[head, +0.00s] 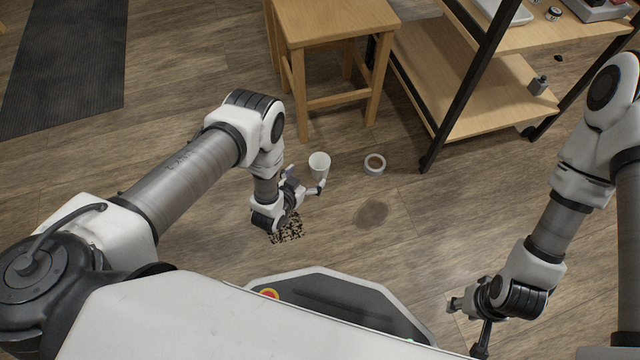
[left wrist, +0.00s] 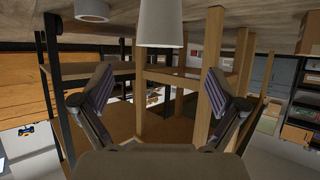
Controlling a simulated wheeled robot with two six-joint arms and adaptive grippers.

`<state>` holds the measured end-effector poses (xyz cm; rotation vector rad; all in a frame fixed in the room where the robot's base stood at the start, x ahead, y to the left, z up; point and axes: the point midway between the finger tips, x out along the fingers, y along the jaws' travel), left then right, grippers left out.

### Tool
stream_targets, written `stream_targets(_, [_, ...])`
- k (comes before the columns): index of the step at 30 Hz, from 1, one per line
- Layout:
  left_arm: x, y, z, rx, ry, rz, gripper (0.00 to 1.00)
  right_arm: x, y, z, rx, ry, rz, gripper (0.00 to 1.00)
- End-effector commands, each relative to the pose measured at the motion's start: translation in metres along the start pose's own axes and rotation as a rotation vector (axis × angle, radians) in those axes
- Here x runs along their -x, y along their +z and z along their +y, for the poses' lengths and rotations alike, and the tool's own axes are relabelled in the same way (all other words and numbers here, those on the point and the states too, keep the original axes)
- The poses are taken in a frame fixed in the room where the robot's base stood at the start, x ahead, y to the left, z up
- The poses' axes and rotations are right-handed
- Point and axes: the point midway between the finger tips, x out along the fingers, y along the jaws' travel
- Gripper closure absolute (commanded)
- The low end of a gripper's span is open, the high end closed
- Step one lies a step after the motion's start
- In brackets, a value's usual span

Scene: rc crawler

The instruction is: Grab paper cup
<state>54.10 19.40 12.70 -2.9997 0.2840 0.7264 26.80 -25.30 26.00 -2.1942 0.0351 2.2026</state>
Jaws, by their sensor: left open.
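A white paper cup (head: 319,163) stands on the wooden floor in front of the stool. It also shows at the top of the left wrist view (left wrist: 160,22), where the picture is upside down. My left gripper (head: 304,181) is low by the floor, just on the near left side of the cup. Its two fingers (left wrist: 160,105) are spread wide and empty in the left wrist view, with the cup beyond them, roughly centred between them sideways. My right gripper (head: 467,322) hangs at the lower right, far from the cup, with its fingers apart and nothing visible between them.
A roll of tape (head: 375,164) lies right of the cup. A wooden stool (head: 331,22) and a shelf cart (head: 440,75) stand behind. A dark stain (head: 371,213) and a black speckled patch (head: 287,230) mark the floor. Open floor lies to the right.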

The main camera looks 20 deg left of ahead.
Motion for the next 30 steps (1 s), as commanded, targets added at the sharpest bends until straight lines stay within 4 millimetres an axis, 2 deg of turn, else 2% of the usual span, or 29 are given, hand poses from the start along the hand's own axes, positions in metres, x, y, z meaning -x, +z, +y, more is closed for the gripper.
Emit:
stream_targets(1, [-0.009,0.007,0.001,-0.002,0.002,0.018,0.04,-0.011,-0.001,0.000,0.000,0.000,0.001,0.60])
stream_targets(8, [-0.038,0.004,0.001,-0.004,0.003,0.029,0.04,-0.026,-0.001,0.000,0.000,0.000,0.002,0.60])
stream_targets(12, [-0.064,0.005,0.000,-0.004,0.002,0.029,0.04,-0.049,-0.001,0.000,-0.001,0.000,0.002,0.60])
stream_targets(15, [-0.079,0.002,0.000,-0.004,0.002,0.028,0.04,-0.057,-0.001,0.001,-0.003,0.000,0.003,0.60])
stream_targets(23, [-0.083,-0.003,0.000,-0.003,0.002,0.024,0.04,-0.056,-0.002,0.001,-0.004,0.000,0.005,0.60])
stream_targets(24, [-0.083,-0.003,0.000,-0.003,0.002,0.024,0.14,-0.056,-0.002,0.001,-0.004,0.000,0.005,0.60])
stream_targets(28, [-0.083,-0.002,0.000,-0.003,0.002,0.023,0.44,-0.056,-0.002,0.001,-0.004,0.000,0.005,0.60])
stream_targets(30, [-0.083,-0.002,0.000,-0.003,0.002,0.023,0.48,-0.056,-0.002,0.001,-0.004,0.000,0.005,0.60])
